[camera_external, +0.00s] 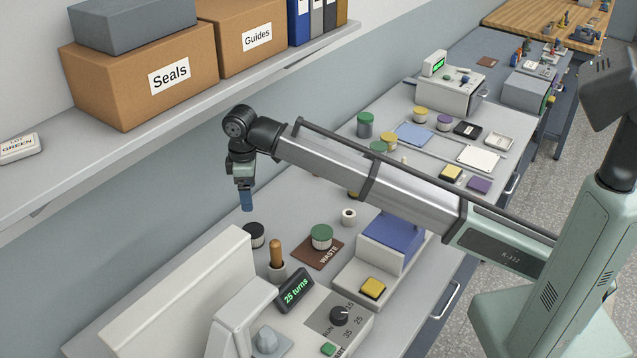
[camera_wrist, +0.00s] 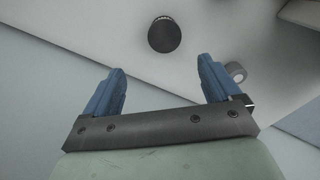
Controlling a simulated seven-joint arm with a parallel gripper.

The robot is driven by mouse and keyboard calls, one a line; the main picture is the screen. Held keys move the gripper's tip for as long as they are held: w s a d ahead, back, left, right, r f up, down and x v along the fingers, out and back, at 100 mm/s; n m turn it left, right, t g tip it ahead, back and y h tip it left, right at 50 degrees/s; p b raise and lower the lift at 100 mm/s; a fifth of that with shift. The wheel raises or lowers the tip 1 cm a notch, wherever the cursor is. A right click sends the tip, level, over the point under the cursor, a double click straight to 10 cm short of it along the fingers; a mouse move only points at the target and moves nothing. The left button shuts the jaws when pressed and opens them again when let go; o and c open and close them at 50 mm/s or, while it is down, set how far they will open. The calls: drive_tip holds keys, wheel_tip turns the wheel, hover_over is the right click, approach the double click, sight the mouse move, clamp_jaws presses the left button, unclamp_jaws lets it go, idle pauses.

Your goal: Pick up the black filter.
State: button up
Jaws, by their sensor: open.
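The black filter (camera_external: 254,235) is a short round canister with a dark top and a paler ribbed side, upright on the grey bench behind the beige machine. In the wrist view the black filter (camera_wrist: 164,36) shows from above, beyond the fingertips and roughly midway between them. My gripper (camera_external: 246,200) hangs above the bench, pointing down, slightly above and left of the filter in the external view. In the wrist view my gripper (camera_wrist: 162,75) has its two blue fingers wide apart with nothing between them. The filter is apart from the fingers.
A green-topped canister (camera_external: 321,236) stands on the brown WASTE mat (camera_external: 318,254). A white roll (camera_external: 348,216) stands nearby. A wooden-handled tool (camera_external: 276,255) sits upright right of the filter. The beige machine (camera_external: 190,300) is in front. A shelf (camera_external: 120,160) with boxes overhangs at left.

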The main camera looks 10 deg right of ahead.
sight(253, 230)
drive_tip(key=f, duration=1.3)
drive_tip(key=shift+s+f, duration=0.4)
drive_tip(key=shift+c, duration=0.4)
drive_tip(key=c, duration=1)
drive_tip(key=shift+r, duration=0.1)
